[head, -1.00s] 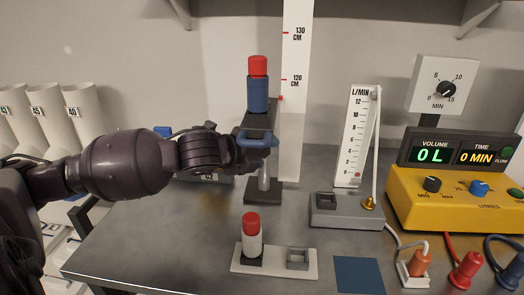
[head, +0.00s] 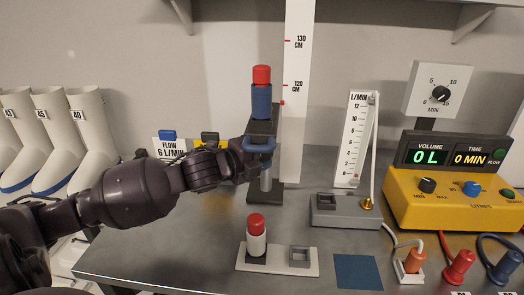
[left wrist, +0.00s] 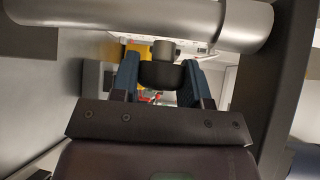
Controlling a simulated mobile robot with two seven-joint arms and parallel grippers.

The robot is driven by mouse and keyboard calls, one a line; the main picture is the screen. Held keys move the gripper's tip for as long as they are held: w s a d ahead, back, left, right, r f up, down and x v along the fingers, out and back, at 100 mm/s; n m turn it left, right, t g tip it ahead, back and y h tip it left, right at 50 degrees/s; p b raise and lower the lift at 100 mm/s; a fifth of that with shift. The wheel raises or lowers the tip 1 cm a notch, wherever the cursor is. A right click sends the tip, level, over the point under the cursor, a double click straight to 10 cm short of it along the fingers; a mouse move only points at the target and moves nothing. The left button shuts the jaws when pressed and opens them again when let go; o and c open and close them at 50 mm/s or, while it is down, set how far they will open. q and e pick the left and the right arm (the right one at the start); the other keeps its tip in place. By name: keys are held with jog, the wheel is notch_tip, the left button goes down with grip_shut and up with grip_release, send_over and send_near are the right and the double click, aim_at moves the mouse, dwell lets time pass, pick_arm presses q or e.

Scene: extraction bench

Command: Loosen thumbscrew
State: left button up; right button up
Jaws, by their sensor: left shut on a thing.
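The stand (head: 265,190) holds a dark clamp carriage (head: 264,127) on its post, with a blue cylinder capped in red (head: 262,100) on top. My left gripper (head: 258,146) reaches in from the left at the carriage, its blue fingers overlapping it. In the left wrist view, the two blue fingers (left wrist: 158,82) are shut on a round black knob (left wrist: 161,75), which looks like the thumbscrew. The thumbscrew itself is hidden by my gripper in the head view. My right gripper is in neither current view.
A tall scale (head: 297,120) stands right behind the post. A white base with a red-capped cylinder (head: 257,236) sits in front. A flow meter (head: 357,140) and yellow volume unit (head: 440,207) stand right.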

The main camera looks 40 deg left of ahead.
pick_arm(q)
jog(key=shift+n+t+h+p, duration=0.3)
jog(key=shift+n+t, duration=0.8)
jog(key=shift+t, duration=0.1)
jog(key=o, duration=0.9)
jog(key=shift+p+v, duration=0.45)
jog(key=shift+v, duration=4.95)
